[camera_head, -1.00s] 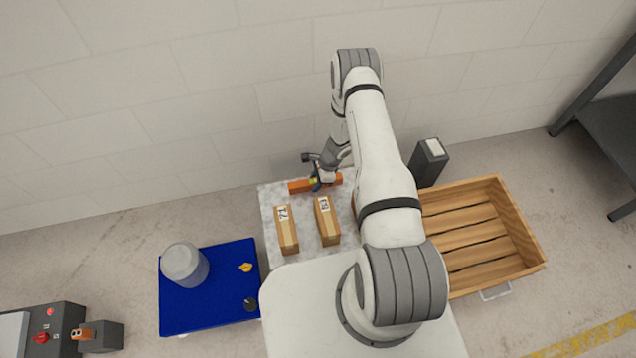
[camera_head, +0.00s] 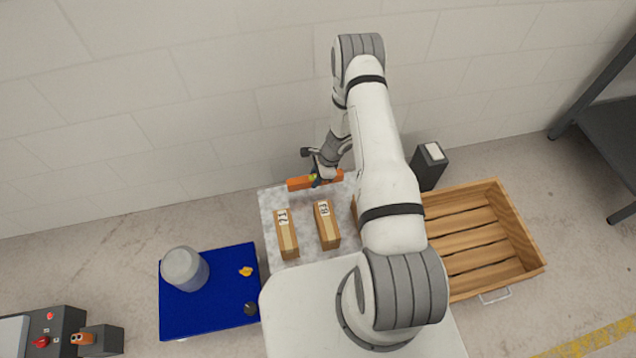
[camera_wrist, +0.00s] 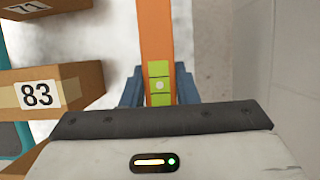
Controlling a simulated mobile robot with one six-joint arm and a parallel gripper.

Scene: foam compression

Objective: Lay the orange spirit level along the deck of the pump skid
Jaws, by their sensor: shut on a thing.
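The orange spirit level (camera_head: 300,183) is held in my gripper (camera_head: 316,180) over the back of the grey-white mottled tabletop. In the wrist view the spirit level (camera_wrist: 155,32) runs away from me between the blue fingers of my gripper (camera_wrist: 158,98), with its green vial block at the grip. My gripper is shut on it near its middle. The level looks roughly horizontal and a little above the tabletop. A blue deck (camera_head: 212,308), apparently the pump skid, lies to the left, bearing a grey cylinder (camera_head: 185,268), a yellow part (camera_head: 245,271) and a dark knob (camera_head: 250,309).
Two cardboard boxes, marked 71 (camera_head: 287,240) and 83 (camera_head: 328,230), stand on the mottled tabletop (camera_head: 270,208); a third is partly hidden by my arm. A wooden crate (camera_head: 515,225) and dark post (camera_head: 428,170) are right. The wall is close behind. The blue deck's front middle looks clear.

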